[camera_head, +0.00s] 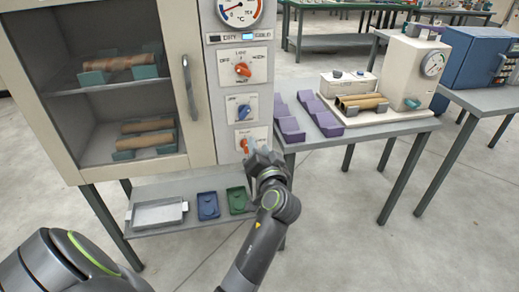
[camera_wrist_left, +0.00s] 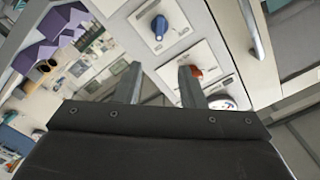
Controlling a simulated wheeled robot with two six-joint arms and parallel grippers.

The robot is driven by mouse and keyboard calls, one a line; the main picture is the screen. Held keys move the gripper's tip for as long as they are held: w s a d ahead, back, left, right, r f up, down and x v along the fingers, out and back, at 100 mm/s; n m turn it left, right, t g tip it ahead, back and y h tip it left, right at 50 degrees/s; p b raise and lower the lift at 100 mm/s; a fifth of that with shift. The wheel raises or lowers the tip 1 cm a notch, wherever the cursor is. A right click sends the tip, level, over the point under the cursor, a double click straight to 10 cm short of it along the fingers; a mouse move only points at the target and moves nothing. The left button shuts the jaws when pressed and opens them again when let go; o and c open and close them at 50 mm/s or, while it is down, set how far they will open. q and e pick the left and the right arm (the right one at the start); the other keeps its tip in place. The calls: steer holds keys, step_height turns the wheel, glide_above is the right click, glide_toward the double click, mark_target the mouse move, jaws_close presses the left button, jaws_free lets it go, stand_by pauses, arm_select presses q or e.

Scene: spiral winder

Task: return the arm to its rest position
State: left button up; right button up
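My left gripper (camera_head: 254,149) is in front of the lowest panel of the cabinet's control column, close to the lower orange knob (camera_head: 244,146). In the left wrist view my left gripper (camera_wrist_left: 160,82) has its two fingers apart with nothing between them. The orange knob (camera_wrist_left: 197,72) shows there just beside the right finger, partly hidden by it; I cannot tell whether they touch. The blue knob (camera_wrist_left: 159,27) lies beyond the fingertips. My right gripper is not in view.
The cabinet (camera_head: 197,140) has a glass door with brown tubes on cradles inside. A low shelf (camera_head: 165,186) holds a metal tray (camera_head: 157,213) and blue and green holders. At right, a table (camera_head: 385,130) carries purple cradles (camera_head: 287,122) and a cream machine (camera_head: 408,72).

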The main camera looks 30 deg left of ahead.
arm_select(q)
step_height(320, 180, down, 23)
steer(key=d+m+g+h, duration=0.2)
steer(key=m+h, duration=0.2)
steer(key=h, duration=0.2)
steer(key=s+d+f+g+h, duration=0.15)
steer(key=s+f, duration=0.25)
steer(key=f, duration=0.5)
steer(key=s+a+f+g+h, duration=0.1)
steer(key=s+f+h, duration=0.1)
steer(key=s+f, duration=0.45)
steer(key=s+f+g+h, duration=0.1)
steer(key=s+f+g, duration=0.2)
steer(key=s+f, duration=1.05)
steer(key=s+f+n+g, duration=0.1)
steer(key=s+f, duration=0.3)
steer(key=s, duration=0.7)
steer(key=s+f+n+g+h, duration=0.1)
steer(key=s+f+n+g, duration=0.1)
steer(key=s, duration=1)
step_height(320, 180, down, 3)
steer(key=shift+s+a+r+n+g, duration=0.2)
steer(key=shift+s+a+n+g, duration=0.1)
steer(key=shift+a+g, duration=0.15)
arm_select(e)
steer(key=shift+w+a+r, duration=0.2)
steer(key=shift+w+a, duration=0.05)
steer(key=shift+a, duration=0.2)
